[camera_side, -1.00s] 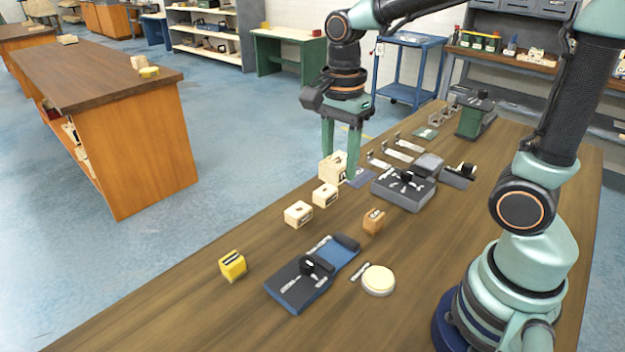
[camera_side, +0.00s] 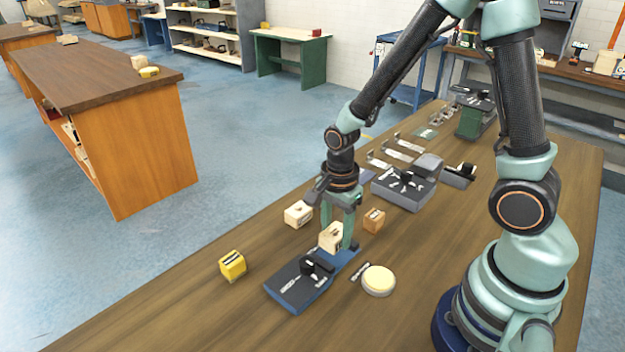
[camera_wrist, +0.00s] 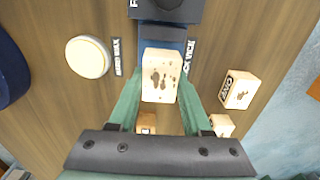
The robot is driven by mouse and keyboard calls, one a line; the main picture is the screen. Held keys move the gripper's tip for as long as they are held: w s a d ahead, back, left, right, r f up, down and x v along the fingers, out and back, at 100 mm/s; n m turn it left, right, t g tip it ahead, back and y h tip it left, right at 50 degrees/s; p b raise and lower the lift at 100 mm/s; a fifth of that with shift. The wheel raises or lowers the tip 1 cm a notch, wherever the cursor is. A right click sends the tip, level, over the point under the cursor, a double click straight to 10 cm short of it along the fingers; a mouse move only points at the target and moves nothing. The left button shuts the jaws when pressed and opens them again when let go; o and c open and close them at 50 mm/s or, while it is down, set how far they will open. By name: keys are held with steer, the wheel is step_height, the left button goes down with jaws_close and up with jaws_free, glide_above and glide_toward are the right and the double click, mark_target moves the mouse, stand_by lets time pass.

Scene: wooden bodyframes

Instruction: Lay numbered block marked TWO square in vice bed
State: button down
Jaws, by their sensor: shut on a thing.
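A pale wooden block (camera_side: 331,237) is between the fingers of my gripper (camera_side: 336,238), which is shut on it. Its dark marking is too small to read as a number. The block is over the blue bed of the vice (camera_side: 345,259); I cannot tell whether it touches it. In the wrist view the block (camera_wrist: 160,76) shows dark spots on its face and lies roughly in line with the blue bed (camera_wrist: 165,38), between my gripper fingers (camera_wrist: 160,95). The vice's dark jaw end (camera_side: 290,287) is at the front left.
A pale block (camera_side: 298,213) stands behind left of my gripper, and an orange-brown block (camera_side: 374,220) to the right. A yellow block (camera_side: 232,265) is left of the vice. A round cream disc (camera_side: 378,280) lies to its right. A grey fixture (camera_side: 403,190) stands further back.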

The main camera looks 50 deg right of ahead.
mark_target(336, 242)
steer(key=shift+f, duration=1.65)
steer(key=shift+f, duration=0.1)
steer(key=shift+c, duration=1.7)
jaws_free()
